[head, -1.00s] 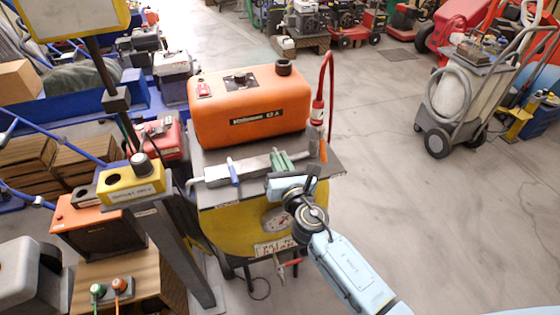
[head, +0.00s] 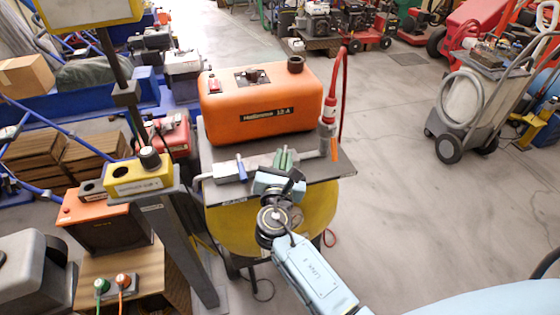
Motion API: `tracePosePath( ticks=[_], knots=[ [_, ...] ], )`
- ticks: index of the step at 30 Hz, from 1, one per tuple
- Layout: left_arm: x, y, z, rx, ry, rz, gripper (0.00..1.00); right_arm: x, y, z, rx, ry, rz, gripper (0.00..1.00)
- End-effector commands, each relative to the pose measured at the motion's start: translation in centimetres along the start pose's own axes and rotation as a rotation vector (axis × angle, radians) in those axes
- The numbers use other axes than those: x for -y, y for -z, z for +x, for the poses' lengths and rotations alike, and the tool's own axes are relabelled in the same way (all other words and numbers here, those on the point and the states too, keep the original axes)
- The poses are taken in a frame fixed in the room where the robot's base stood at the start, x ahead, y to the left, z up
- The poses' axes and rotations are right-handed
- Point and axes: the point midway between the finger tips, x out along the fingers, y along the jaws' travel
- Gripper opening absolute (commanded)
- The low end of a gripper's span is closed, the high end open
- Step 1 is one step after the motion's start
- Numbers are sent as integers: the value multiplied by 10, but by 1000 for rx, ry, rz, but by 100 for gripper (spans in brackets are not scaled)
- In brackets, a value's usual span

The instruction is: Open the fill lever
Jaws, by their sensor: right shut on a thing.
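A grey valve block (head: 228,171) lies along the top of the yellow cart, in front of the orange tank (head: 262,104). I cannot read a label that tells which is the fill lever. My right gripper (head: 285,174) reaches in from below and is shut at the green lever; its fingertips are partly hidden by its own body. My left gripper is out of view.
A red hose (head: 342,90) rises from a fitting with an orange handle (head: 334,148) to the right of the valve block. A grey post with a yellow box (head: 138,177) stands close on the left. The floor to the right (head: 400,190) is clear.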

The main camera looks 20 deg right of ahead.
Motion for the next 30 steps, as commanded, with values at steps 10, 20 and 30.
tracePosePath(
  ticks=[10,20,30],
  knots=[
    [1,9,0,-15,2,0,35,-1,0,0,-1,-2,-2,31],
    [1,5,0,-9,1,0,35,-1,0,-1,-1,-3,-2,36],
    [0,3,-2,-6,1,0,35,0,2,-54,-5,-3,-1,36]
  ],
)
